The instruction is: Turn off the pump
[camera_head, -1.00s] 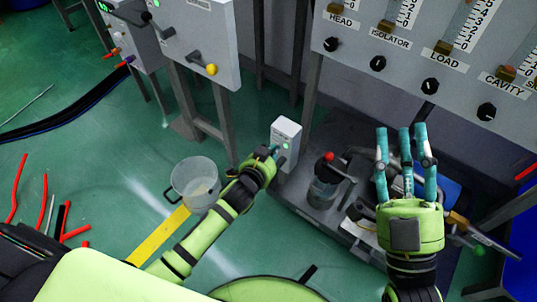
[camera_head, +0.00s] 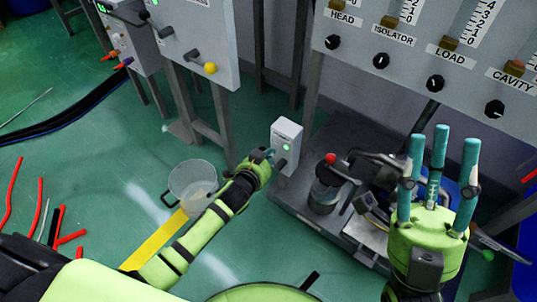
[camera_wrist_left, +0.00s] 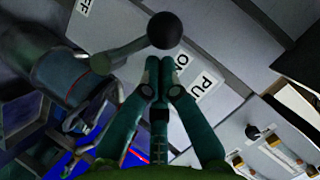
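Another label ends in "FF" at the upper left. My left gripper (camera_head: 270,154) is at the box's front; in the left wrist view its fingers (camera_wrist_left: 160,68) are together, tips just below the ball, with contact unclear. My right gripper (camera_head: 438,165) has its fingers raised, apart and empty.
A clear bucket (camera_head: 193,186) stands on the green floor left of my left arm. A bench with a red-topped jar (camera_head: 324,190) lies right of the box. A panel with several knobs (camera_head: 435,82) hangs above. Red cables lie at the left.

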